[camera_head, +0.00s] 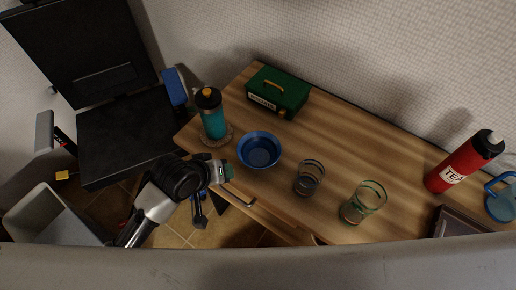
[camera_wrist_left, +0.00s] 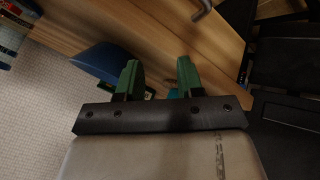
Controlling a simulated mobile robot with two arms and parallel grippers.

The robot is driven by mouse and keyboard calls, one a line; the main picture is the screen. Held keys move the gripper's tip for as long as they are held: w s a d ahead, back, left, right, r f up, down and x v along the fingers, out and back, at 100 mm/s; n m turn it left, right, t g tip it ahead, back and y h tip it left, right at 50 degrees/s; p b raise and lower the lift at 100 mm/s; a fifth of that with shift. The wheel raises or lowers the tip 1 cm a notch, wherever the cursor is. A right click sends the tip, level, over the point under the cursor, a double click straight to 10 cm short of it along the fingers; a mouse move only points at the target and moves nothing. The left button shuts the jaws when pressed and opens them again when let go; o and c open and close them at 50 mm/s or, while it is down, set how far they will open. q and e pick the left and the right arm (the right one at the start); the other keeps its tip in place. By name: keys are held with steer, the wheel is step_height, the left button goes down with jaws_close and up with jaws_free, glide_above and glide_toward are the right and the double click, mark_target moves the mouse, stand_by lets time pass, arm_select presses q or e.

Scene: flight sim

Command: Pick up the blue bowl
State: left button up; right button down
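The blue bowl (camera_head: 260,148) sits upright and empty on the wooden table, near its front edge. In the left wrist view, a curved blue shape that looks like the bowl (camera_wrist_left: 98,58) shows beyond and left of the fingers. My left gripper (camera_head: 226,172) is left of and in front of the bowl, by the table's front edge, apart from it. Its two green fingers are spread with nothing between them in the left wrist view (camera_wrist_left: 157,80). My right gripper is in neither view.
A teal bottle (camera_head: 213,122) on a round coaster stands left of the bowl. A green box (camera_head: 285,92) is behind it. A dark glass (camera_head: 308,180) and a green-rimmed glass (camera_head: 362,203) stand to the right. A red bottle (camera_head: 462,165) is farther right. A black chair (camera_head: 125,130) is left.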

mark_target(243, 159)
arm_select(q)
step_height(243, 159, up, 10)
steer(key=d+n+g, duration=0.1)
steer(key=n+g, duration=0.1)
steer(key=n, duration=0.3)
steer(key=shift+w+b+x, duration=0.2)
steer(key=shift+b+x, duration=0.1)
steer(key=shift+x, duration=5.1)
steer(key=shift+d+r+g, duration=0.15)
steer(key=shift+d+g, duration=0.05)
steer(key=shift+g, duration=0.1)
jaws_close()
steer(key=shift+s, duration=0.1)
